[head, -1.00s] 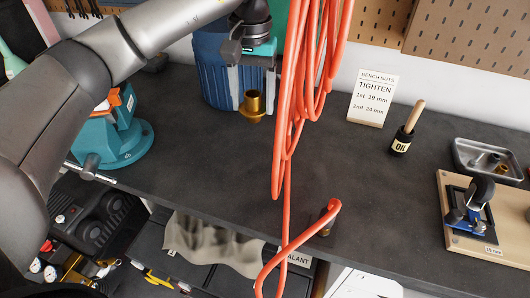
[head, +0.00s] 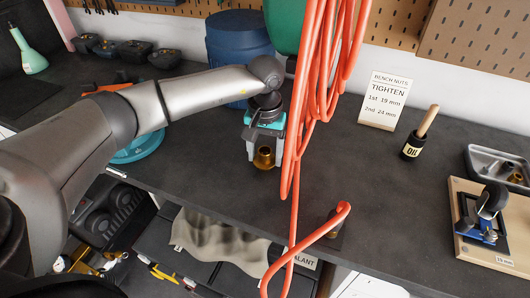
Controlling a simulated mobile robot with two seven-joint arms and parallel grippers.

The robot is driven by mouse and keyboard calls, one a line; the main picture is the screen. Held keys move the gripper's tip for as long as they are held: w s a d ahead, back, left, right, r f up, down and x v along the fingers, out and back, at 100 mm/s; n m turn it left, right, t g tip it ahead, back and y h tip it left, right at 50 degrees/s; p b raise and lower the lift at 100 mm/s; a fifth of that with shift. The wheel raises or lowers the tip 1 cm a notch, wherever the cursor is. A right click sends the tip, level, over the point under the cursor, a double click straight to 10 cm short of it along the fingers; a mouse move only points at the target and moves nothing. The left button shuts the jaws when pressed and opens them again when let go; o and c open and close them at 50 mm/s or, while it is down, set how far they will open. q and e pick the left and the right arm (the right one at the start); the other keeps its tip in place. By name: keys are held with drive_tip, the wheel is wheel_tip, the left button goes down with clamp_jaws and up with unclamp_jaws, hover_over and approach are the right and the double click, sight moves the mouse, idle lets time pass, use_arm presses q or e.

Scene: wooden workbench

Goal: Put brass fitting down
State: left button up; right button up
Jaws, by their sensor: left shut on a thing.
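The brass fitting (head: 264,158) is in the head view, between the fingers of my left gripper (head: 263,154), just left of the hanging orange hose. My left gripper is shut on it, pointing down over the dark benchtop. The fitting is at or close above the bench surface; I cannot tell whether it touches. My right gripper is not in view.
An orange hose (head: 313,85) hangs in front of the bench. A blue drum (head: 238,40) stands behind my gripper. The middle benchtop is clear.

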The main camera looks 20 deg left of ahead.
use_arm(q)
drive_tip(key=shift+r, duration=0.1)
drive_tip(key=o, duration=1.5)
